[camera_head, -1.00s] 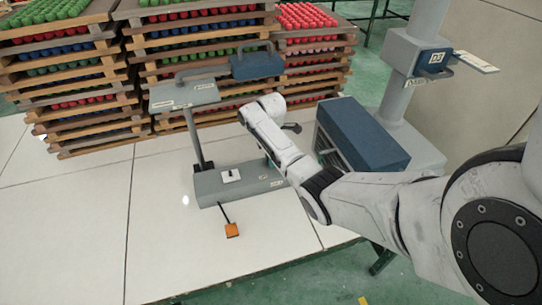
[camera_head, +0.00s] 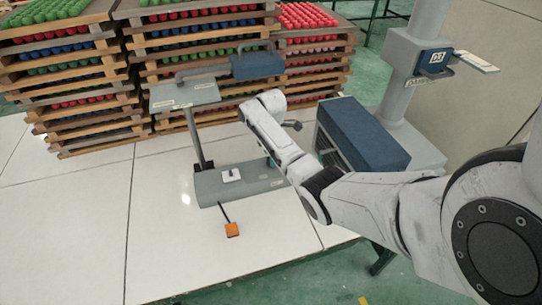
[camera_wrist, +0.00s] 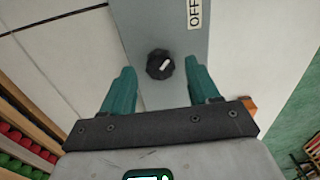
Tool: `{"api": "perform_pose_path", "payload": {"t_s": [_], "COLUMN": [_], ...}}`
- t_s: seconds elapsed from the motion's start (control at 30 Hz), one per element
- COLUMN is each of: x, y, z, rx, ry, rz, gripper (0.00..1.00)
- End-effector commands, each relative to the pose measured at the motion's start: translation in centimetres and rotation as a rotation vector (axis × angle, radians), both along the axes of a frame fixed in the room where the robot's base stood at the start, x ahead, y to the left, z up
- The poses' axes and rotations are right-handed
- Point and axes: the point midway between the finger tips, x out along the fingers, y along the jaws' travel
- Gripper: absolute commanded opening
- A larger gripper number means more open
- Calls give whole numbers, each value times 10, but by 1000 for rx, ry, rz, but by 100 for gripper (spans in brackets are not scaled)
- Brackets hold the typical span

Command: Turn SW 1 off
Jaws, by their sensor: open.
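A black round knob (camera_wrist: 160,64) with a white pointer mark sits on a grey panel (camera_wrist: 161,22) in the wrist view. A white label reading OFF (camera_wrist: 194,12) is at the panel's upper right. The pointer is tilted toward the upper right. My gripper (camera_wrist: 158,82) is open, with one teal finger on each side of the knob and a gap to it on both sides. I cannot tell whether the fingertips reach down to the knob's height. In the head view, my arm hides the knob; the grey device base (camera_head: 205,187) shows beside it. No SW 1 marking is readable.
A blue box (camera_head: 362,135) stands to the right of my wrist. Stacked trays (camera_head: 85,75) stand behind. The white table is clear at left front.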

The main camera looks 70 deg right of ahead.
Motion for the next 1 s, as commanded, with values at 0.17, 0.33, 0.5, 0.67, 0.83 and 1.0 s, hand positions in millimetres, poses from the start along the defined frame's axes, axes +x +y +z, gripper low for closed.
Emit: {"api": "perform_pose_path", "payload": {"t_s": [0.17,0.33,0.5,0.67,0.83,1.0], "x": [1,1,1,1,0,0], "y": [0,0,0,0,0,0], "z": [31,64,87,97,98,98], "rx": [-4,-4,-2,-1,-1,-1], "ry": [-5,-3,-2,-1,-1,-1], "rz": [1,1,1,2,1,1], "gripper": [60,60,60,60,60,60]}}
